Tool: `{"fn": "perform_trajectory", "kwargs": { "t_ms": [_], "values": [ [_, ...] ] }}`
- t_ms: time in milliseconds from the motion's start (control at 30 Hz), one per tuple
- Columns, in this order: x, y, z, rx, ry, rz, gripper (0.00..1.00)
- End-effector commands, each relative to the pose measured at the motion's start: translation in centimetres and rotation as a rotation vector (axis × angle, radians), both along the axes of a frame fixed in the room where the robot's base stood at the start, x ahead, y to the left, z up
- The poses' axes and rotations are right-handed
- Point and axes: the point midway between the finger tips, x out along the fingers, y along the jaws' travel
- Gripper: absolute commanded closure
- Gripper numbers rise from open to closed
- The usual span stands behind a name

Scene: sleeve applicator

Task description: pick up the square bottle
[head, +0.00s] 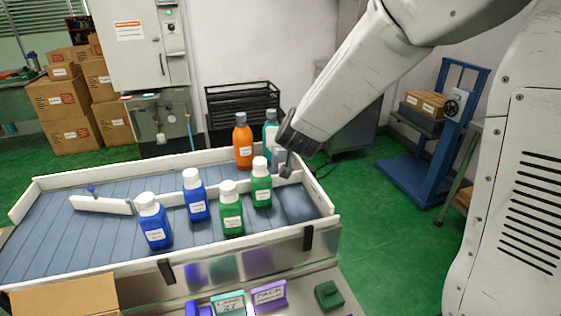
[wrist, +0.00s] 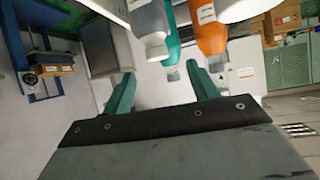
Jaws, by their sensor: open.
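Several labelled bottles stand upright on the conveyor in the head view: a blue bottle (head: 155,228), another blue bottle (head: 197,203), a green bottle (head: 231,213), another green bottle (head: 261,187), an orange bottle (head: 243,145) and a teal bottle (head: 270,133). I cannot tell for sure which is the square bottle. My gripper (head: 283,160) is at the conveyor's far right, beside the teal bottle. In the wrist view my gripper (wrist: 160,72) is open, its fingers apart. A pale grey bottle-like shape (wrist: 150,18) shows upside down beyond them, near the teal and orange bottles (wrist: 208,35).
The conveyor (head: 60,245) has raised pale side rails and a diverter bar (head: 100,205). A black crate (head: 242,105) stands behind it. A blue lift cart (head: 412,165) is at the right. Small boxes (head: 268,296) lie in front.

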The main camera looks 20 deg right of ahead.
Motion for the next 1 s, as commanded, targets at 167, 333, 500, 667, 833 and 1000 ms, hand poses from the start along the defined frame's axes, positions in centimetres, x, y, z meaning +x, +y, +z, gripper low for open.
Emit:
{"fn": "perform_trajectory", "kwargs": {
  "t_ms": [167, 333, 500, 667, 833, 1000],
  "values": [
    [1.3, -0.7, -1.0, -0.033, -0.023, -0.042, 0.41],
    [2.9, -1.0, -1.9, -0.035, -0.024, -0.043, 0.41],
    [4.8, -1.2, -2.8, -0.033, -0.024, -0.043, 0.41],
    [6.8, -1.5, -3.9, -0.033, -0.023, -0.043, 0.41],
    [7.7, -1.6, -4.3, -0.032, -0.024, -0.042, 0.41],
    [7.7, -1.6, -4.3, -0.032, -0.024, -0.042, 0.41]
  ]
}}
